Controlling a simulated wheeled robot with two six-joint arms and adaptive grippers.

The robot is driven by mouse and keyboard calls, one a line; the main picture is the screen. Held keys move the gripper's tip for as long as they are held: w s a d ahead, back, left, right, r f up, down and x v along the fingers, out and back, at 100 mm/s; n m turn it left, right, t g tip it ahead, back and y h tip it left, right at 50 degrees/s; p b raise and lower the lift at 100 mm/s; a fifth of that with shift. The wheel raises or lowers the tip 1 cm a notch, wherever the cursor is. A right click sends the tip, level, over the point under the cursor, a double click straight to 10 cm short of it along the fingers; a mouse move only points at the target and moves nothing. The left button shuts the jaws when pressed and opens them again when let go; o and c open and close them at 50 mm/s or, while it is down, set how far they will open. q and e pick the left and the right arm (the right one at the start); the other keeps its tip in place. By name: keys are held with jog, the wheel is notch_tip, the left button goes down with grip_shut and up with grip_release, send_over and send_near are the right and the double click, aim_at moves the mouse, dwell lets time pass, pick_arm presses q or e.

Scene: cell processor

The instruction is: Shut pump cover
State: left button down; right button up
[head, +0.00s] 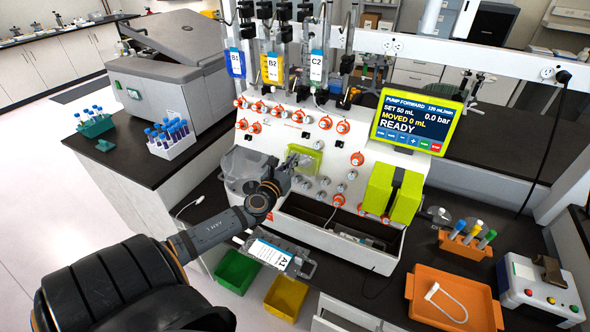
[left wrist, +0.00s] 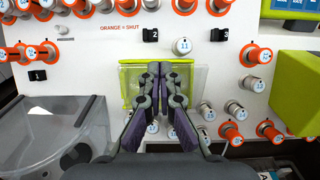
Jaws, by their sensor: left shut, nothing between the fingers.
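The pump cover (left wrist: 201,77) is a clear panel on a lime-green pump body (left wrist: 131,92) on the white machine front. The green body also shows in the head view (head: 311,154), beyond my left gripper (head: 281,172). In the left wrist view my left gripper (left wrist: 162,70) is shut, with nothing between its fingers. Its fingertips are in front of the middle of the cover and hide part of it. I cannot tell whether they touch it, or whether the cover is fully closed. My right gripper is not in view.
Orange-ringed valve knobs (left wrist: 251,55) surround the pump. A clear bowl-like container (left wrist: 55,125) is at its left. Lime-green blocks (head: 379,188) and a READY screen (head: 412,120) are at the right. An A2-labelled pack (head: 270,254) hangs below. An orange tray (head: 425,285) lies at the lower right.

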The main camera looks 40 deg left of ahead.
pick_arm(q)
jog(key=shift+w+a+r, duration=0.25)
jog(key=shift+w+a, duration=0.2)
jog(key=shift+w, duration=0.25)
jog(key=shift+d, duration=0.1)
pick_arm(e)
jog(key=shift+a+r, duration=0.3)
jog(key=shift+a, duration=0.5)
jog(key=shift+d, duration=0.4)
